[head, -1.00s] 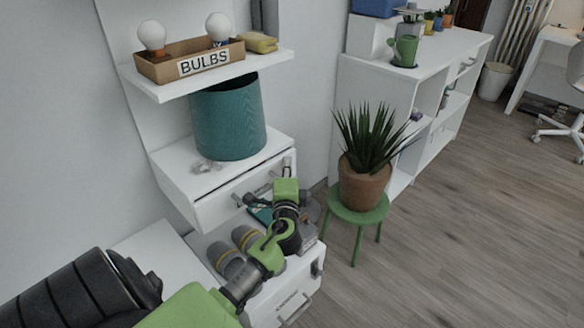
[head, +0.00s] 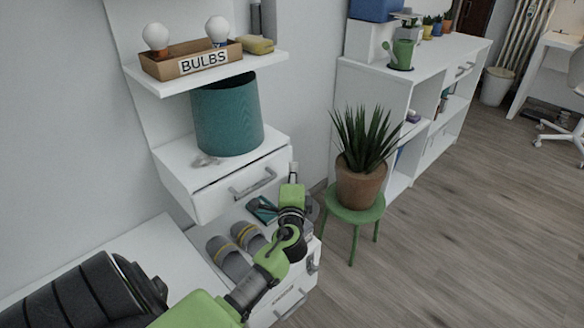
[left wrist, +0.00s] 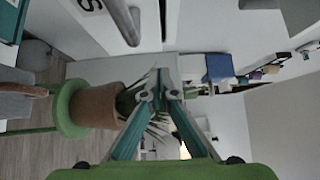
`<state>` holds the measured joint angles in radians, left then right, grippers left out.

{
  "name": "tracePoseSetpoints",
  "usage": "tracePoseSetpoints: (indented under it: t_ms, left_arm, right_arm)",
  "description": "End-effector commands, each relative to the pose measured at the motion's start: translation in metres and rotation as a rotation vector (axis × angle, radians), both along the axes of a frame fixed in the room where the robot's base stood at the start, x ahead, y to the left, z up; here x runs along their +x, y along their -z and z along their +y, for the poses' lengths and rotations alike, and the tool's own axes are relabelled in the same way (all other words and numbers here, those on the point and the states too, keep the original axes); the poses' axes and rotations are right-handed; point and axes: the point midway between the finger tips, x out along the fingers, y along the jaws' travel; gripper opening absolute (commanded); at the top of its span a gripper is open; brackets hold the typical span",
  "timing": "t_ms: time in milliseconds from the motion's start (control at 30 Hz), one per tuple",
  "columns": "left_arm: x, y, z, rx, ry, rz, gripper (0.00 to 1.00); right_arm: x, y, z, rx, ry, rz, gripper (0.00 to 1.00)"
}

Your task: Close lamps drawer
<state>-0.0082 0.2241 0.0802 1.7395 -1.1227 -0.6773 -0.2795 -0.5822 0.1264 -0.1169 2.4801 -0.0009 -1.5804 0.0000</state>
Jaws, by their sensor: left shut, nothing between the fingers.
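The white upper drawer (head: 215,202), with a metal bar handle (head: 253,184), sits under the shelf top that bears the teal bin. Its front looks close to flush, with a thin dark line along its top edge. Whether it is fully shut, I cannot tell. My left gripper (head: 293,168) is just right of the drawer front, its tips pointing up. In the left wrist view the fingers (left wrist: 163,72) meet at the tips with nothing between them. A metal handle (left wrist: 124,22) and part of a label ending in S (left wrist: 90,4) show there too. My right gripper is out of view.
The teal bin (head: 228,118) stands above the drawer, below the BULBS box (head: 192,62). Grey slippers (head: 232,262) lie below the drawer. A potted plant (head: 362,180) on a green stool (head: 355,215) stands right of my gripper. Open floor lies further right.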

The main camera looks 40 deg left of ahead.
Motion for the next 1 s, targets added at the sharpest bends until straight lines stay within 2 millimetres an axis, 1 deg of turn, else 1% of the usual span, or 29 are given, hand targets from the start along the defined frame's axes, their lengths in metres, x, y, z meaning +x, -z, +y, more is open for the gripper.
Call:
tracePoseSetpoints:
  t_ms: [33,333,500,667,867,967,1000]
  left_arm:
    - [-0.007,0.000,-0.004,-0.001,-0.001,0.001,0.00]
    - [-0.044,0.001,-0.036,-0.003,0.000,0.002,0.00]
    - [-0.059,0.001,-0.050,-0.003,0.000,0.002,0.00]
    - [-0.064,0.001,-0.054,0.000,0.000,0.001,0.00]
    - [-0.066,0.003,-0.054,-0.017,-0.004,0.000,0.00]
    - [-0.078,0.014,-0.054,-0.114,-0.028,-0.004,0.00]
    - [-0.087,0.023,-0.056,-0.185,-0.045,-0.005,0.00]
  right_arm:
    - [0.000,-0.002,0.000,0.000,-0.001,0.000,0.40]
    - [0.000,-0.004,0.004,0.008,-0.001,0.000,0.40]
    - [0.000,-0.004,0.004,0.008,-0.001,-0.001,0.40]
    - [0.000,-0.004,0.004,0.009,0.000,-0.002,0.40]
    - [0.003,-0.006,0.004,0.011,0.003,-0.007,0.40]
    - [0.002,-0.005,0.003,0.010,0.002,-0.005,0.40]
    - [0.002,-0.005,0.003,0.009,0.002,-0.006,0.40]
